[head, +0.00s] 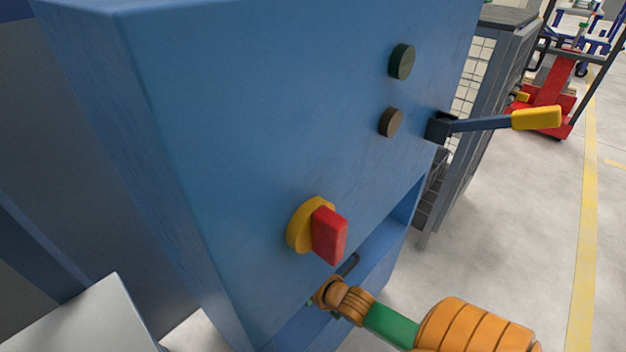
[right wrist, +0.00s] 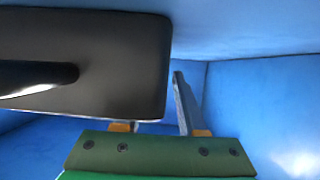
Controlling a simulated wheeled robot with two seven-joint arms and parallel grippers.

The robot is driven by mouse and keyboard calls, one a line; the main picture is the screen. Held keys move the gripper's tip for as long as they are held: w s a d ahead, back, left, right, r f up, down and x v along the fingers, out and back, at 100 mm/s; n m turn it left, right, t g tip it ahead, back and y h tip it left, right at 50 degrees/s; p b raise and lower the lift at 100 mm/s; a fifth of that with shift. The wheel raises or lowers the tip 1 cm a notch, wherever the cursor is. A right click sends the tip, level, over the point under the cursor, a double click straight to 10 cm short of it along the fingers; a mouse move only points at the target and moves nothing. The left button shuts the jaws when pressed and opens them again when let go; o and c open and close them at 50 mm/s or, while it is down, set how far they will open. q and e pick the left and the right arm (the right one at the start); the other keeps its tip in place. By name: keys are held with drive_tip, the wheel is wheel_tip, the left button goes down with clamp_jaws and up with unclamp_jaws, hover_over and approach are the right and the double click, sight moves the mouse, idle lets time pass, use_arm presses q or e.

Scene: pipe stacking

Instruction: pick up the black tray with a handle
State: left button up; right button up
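The black tray (right wrist: 90,65) fills the upper left of the right wrist view, inside a blue-walled recess. Its dark bar handle (right wrist: 35,76) runs in from the left edge. My right gripper (right wrist: 168,118) is at the tray's lower right corner. Its fingers stand apart: one is clear to the right of the tray, the other is mostly hidden behind the tray's edge. I cannot tell whether either touches it. In the head view my right gripper (head: 325,298) reaches into the low opening of the blue cabinet, mostly hidden. My left gripper is not in view.
The blue cabinet (head: 190,130) carries a red and yellow knob (head: 328,234) just above my right arm, and a yellow-tipped lever (head: 535,118) on its right. The recess walls (right wrist: 265,105) are close around the gripper. Open floor (head: 500,230) lies to the right.

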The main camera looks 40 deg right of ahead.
drive_tip(key=shift+w, duration=0.2)
clamp_jaws()
idle(1.3)
